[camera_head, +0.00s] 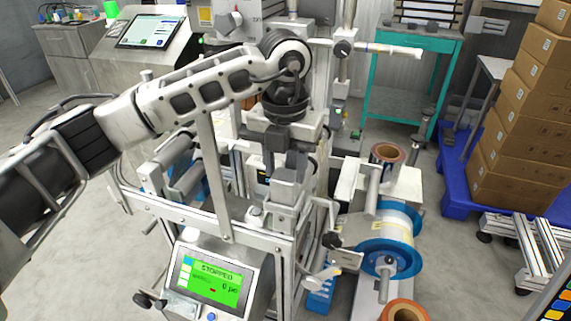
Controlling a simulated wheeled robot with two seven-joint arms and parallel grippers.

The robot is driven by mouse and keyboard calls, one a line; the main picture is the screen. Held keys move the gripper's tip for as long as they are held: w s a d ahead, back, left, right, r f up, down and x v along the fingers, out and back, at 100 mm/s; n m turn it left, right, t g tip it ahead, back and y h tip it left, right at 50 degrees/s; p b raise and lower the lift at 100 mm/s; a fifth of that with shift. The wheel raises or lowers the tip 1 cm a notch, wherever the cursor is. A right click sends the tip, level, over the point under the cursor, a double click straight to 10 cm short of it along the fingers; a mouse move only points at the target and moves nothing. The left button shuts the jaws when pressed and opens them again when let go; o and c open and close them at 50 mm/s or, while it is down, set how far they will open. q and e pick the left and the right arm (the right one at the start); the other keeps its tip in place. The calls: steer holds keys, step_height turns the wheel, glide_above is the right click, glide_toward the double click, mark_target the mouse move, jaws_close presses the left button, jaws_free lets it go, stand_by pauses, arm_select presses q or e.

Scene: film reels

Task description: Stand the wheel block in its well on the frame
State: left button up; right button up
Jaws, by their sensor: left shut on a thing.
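My left arm reaches in from the left and bends down over the machine, with its left gripper (285,168) pointing down. The gripper is shut on a grey block (288,188), which I take to be the wheel block. Its wheel cannot be made out, and the fingers hide its upper part. The block is above the right end of the frame's front rail (240,236), close to metal fittings. The well is not clearly visible, and I cannot tell whether the block touches the frame. My right gripper is not in view.
A control panel with a green "STOPPED" screen (212,281) is fixed below the rail. To the right are a blue-flanged reel (388,250) and a brown-cored roll (387,153). Boxes (520,140) stand on a blue pallet. Open floor (80,255) lies at left.

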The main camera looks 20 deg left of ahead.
arm_select(q)
steer(key=shift+s+a+f+b, duration=0.1)
steer(key=shift+f+b, duration=0.2)
steer(key=shift+f, duration=0.55)
steer(key=o, duration=1.2)
step_height(320, 180, up, 8)
steer(key=p, duration=0.5)
steer(key=shift+r, duration=0.15)
steer(key=shift+r+p, duration=0.3)
steer(key=shift+r, duration=0.35)
